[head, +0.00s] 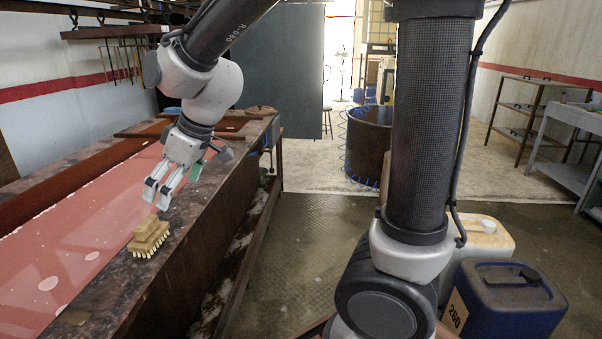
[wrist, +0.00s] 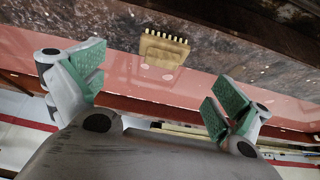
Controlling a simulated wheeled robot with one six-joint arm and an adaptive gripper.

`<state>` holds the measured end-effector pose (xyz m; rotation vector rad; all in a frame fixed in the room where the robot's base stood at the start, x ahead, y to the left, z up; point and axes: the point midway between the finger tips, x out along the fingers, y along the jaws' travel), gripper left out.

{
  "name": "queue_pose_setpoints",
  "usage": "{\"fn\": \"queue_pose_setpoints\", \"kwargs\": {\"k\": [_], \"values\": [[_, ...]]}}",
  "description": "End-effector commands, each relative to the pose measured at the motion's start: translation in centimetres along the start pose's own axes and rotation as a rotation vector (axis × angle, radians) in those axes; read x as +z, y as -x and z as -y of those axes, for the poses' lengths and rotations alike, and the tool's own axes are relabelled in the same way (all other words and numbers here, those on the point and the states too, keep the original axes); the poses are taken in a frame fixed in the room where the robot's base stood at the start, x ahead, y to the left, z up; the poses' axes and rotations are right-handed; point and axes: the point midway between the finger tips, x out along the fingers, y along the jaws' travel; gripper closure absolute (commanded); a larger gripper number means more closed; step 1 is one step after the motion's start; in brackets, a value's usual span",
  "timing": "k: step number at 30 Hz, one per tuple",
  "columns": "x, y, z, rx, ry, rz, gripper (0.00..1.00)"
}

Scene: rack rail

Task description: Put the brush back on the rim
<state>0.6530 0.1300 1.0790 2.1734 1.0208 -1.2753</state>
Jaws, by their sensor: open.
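The brush (head: 148,238) has a tan wooden body and pale bristles. It rests on the dark, worn rim (head: 178,243) of the long vat of pink liquid (head: 70,243), near the rim's inner edge. In the wrist view the brush (wrist: 163,49) lies on the rim (wrist: 235,55), with its body toward the pink liquid and its bristles toward the rim's outer side. My gripper (head: 165,193) is above and beyond the brush, apart from it. In the wrist view the green-padded fingers of my gripper (wrist: 158,88) are wide apart with nothing between them.
A blue container (head: 505,300) and a pale yellow container (head: 482,240) stand on the floor at the right. A dark round drum (head: 368,143) stands farther back. Tools hang from a rack (head: 112,32) over the vat's far left. The floor (head: 300,235) beside the vat is clear.

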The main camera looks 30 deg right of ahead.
Motion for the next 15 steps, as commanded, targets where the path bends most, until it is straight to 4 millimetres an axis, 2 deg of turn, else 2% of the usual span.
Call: {"fn": "queue_pose_setpoints", "kwargs": {"k": [2,5,7,9,12,15], "values": [[2.4,3.1,-1.8,0.035,-0.077,0.004,0.00],[7.7,8.2,-4.0,0.102,-0.226,0.028,0.00],[12.1,11.7,-4.9,0.159,-0.347,0.048,0.00],[16.4,14.5,-5.0,0.216,-0.468,0.070,0.00],[21.6,17.5,-4.5,0.292,-0.617,0.096,0.00],[25.2,19.2,-3.8,0.348,-0.723,0.113,0.00]]}}
